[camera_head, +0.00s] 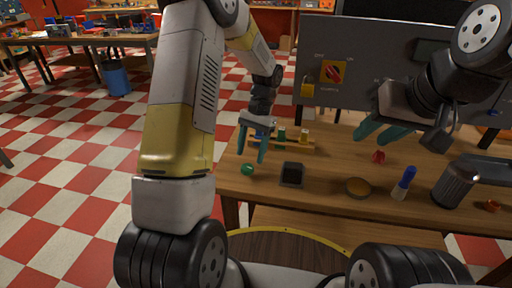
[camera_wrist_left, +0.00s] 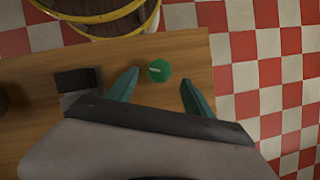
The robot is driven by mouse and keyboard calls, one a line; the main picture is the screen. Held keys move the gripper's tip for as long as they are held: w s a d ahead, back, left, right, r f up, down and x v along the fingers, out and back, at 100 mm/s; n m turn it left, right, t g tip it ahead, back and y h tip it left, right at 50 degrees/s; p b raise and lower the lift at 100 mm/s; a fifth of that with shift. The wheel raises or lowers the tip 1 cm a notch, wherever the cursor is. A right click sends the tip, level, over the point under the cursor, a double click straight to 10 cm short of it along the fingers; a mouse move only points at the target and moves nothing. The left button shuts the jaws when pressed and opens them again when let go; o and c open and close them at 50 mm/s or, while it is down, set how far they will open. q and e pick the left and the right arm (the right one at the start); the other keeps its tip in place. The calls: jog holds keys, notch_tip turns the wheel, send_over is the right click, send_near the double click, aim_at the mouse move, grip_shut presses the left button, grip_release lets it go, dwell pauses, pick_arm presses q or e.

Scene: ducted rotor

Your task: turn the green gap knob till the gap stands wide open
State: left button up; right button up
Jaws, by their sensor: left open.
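The green knob (camera_head: 247,170) sits near the left edge of the wooden table in the head view. In the left wrist view the green knob (camera_wrist_left: 159,70) shows from above, round, with a pale mark on its top. My left gripper (camera_head: 256,153) is open above and close to the knob, not visibly touching it. In the left wrist view its two teal fingers (camera_wrist_left: 160,88) stand apart, with the knob between and slightly beyond their tips. My right gripper (camera_head: 382,134) is higher and further right, in front of the grey panel, its teal fingers apart and apparently empty. I cannot make out the gap itself.
A dark box (camera_head: 291,174) stands just right of the knob. A round amber disc (camera_head: 358,187), a blue-topped item (camera_head: 404,183), a red knob (camera_head: 378,157) and a metal cylinder (camera_head: 454,185) stand further right. A rack with coloured vials (camera_head: 293,137) is behind. The grey panel (camera_head: 350,50) rises at the back.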

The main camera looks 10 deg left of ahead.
pick_arm(q)
jog(key=v, duration=0.3)
jog(key=shift+w+r, duration=0.15)
jog(key=shift+r, duration=0.15)
jog(key=s+a+r+n+t+h, duration=0.1)
jog(key=s+r+t, duration=0.1)
jog(key=s+r, duration=0.35)
jog(key=s+r+n+t+h, duration=0.1)
jog(key=s+r+t, duration=0.1)
jog(key=r, duration=0.7)
jog(key=s+r+n+t+h, duration=0.1)
jog(key=s+r+t, duration=0.1)
jog(key=s, duration=0.4)
jog(key=s+r+n+t+h, duration=0.1)
jog(key=s+r+t, duration=0.2)
jog(key=s, duration=0.4)
jog(key=shift+s+r+t, duration=0.15)
jog(key=shift+r+t, duration=0.15)
jog(key=shift+t, duration=0.3)
